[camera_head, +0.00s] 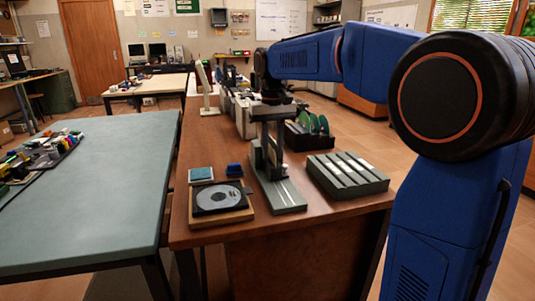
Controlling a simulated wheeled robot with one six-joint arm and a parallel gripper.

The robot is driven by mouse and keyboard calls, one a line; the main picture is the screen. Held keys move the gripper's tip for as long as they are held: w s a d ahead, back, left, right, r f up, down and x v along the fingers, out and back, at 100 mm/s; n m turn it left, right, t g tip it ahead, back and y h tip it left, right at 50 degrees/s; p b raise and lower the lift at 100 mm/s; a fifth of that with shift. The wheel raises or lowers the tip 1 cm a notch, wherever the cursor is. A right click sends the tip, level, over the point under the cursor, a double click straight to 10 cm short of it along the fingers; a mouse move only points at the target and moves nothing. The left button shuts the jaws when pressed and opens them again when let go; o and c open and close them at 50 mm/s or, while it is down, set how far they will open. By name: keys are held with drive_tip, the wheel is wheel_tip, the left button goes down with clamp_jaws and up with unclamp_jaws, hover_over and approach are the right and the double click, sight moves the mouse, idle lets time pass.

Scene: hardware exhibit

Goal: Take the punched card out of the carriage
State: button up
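A grey-green stand with an upright frame and a long flat base (287,200) is near the middle of the brown table; it appears to be the carriage. A small tan strip (272,153) shows inside the upright part. It may be the punched card, but it is too small to be sure. My gripper (272,108) is at the top of the upright frame, pointing down. Its fingers are dark and blend with the frame, so I cannot tell whether they touch it or hold anything.
A disc on a square wooden-edged base (220,199), a teal square block (201,174) and a small blue item (234,170) stand left. A slotted grey-green tray (346,176) and a dark rack with green discs (310,133) stand right. The table's (250,235) front is clear.

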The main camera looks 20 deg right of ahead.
drive_tip(key=shift+f, duration=0.25)
idle(0.4)
clamp_jaws()
